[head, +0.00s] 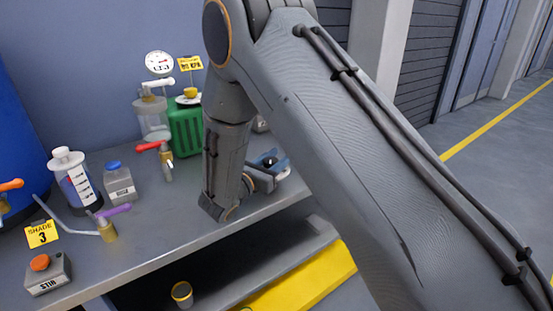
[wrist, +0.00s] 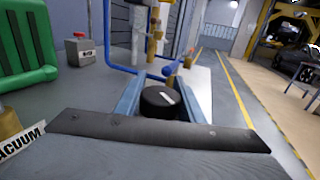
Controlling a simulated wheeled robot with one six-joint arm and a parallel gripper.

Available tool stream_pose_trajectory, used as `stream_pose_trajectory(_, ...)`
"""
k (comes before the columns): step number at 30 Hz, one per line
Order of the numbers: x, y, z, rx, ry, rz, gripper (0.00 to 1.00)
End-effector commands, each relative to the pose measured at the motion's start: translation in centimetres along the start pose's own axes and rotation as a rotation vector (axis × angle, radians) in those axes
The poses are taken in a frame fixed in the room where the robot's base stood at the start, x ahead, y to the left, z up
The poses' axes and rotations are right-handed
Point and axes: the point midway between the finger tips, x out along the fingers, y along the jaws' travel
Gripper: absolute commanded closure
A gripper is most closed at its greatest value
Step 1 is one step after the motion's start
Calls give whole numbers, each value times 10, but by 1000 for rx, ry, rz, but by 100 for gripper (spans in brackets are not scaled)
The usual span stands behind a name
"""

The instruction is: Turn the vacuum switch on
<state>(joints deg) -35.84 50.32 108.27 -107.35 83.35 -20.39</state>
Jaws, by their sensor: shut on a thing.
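A round black knob (wrist: 161,102) with a white line on its top sits between the blue fingers of my gripper (wrist: 160,86) in the wrist view. The fingers are shut on its sides, and the white line points slightly askew. A white label reading "VACUUM" (wrist: 22,140) is partly visible at the left edge of the wrist view. In the head view my gripper (head: 269,160) is at the right part of the bench, largely hidden behind my arm, and the knob is hard to make out there.
A green jerrycan-like unit (wrist: 22,45) and a grey box with a red button (wrist: 80,51) stand left of the gripper. Blue piping (wrist: 120,70) runs just beyond the knob. The grey bench (head: 150,222) holds bottles, valves and a gauge (head: 159,62) farther left.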

Motion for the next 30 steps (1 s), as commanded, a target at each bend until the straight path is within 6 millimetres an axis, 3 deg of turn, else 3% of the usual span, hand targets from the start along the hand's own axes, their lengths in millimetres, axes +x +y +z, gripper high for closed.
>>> stream_pose_trajectory(1, 1, -2, 0, -1, 0, -4, 61)
stream_pose_trajectory(4, 0, -1, 0, -1, 0, -3, 46)
stream_pose_trajectory(14, -3, 0, 0, 0, 0, 2, 46)
stream_pose_trajectory(30, -75, 0, 0, 0, 0, 2, 46)
